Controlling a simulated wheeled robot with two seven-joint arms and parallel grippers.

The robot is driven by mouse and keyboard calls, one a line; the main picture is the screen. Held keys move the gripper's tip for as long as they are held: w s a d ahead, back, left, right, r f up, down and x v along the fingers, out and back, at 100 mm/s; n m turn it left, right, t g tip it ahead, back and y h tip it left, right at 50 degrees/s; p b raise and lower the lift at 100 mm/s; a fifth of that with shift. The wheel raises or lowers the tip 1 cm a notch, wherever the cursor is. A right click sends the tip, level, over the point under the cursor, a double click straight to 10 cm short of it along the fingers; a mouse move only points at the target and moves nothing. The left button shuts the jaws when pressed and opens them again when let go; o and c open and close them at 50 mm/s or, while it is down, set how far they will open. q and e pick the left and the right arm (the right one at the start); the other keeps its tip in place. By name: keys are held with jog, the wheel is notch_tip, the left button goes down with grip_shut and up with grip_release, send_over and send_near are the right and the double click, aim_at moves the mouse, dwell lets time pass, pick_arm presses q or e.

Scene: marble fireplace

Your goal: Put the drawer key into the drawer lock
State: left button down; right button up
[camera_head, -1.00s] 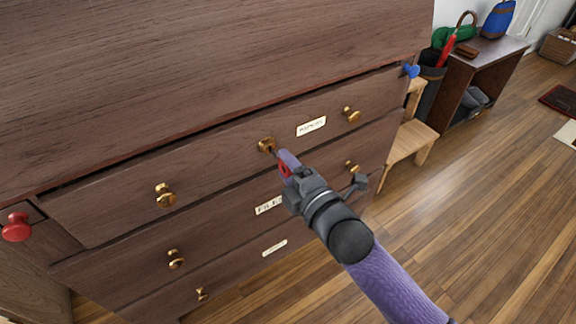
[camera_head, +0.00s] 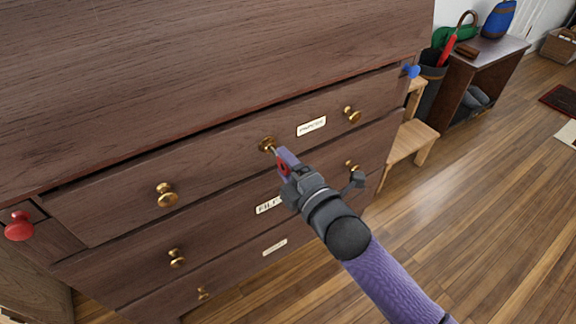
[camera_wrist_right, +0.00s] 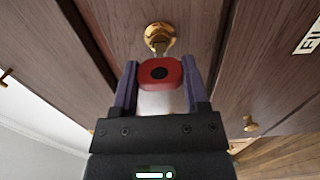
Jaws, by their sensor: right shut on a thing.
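The drawer key (camera_head: 282,167) has a red head, and its brass shaft points at the drawer lock. My right gripper (camera_head: 286,160) is shut on the key's red head, which shows between the two purple fingers in the right wrist view (camera_wrist_right: 160,73). The drawer lock (camera_head: 267,144) is a round brass fitting on the top drawer's front. It also shows just ahead of the key in the right wrist view (camera_wrist_right: 158,37). The key's tip meets or nearly meets the lock; I cannot tell whether it is inside. My left gripper is not in view.
The wooden dresser (camera_head: 200,70) has brass knobs (camera_head: 166,194) and paper labels (camera_head: 311,126). A red knob (camera_head: 19,226) is at its left and a blue knob (camera_head: 411,71) at its right. A wooden step stool (camera_head: 412,146) stands right of it. The floor at right is open.

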jog(key=shift+w+a, duration=0.15)
jog(key=shift+w, duration=0.05)
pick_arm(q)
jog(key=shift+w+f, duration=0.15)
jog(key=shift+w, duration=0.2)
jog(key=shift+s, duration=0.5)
pick_arm(e)
jog(key=shift+w+a, duration=0.2)
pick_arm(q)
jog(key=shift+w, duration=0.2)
pick_arm(e)
jog(key=shift+w, duration=0.1)
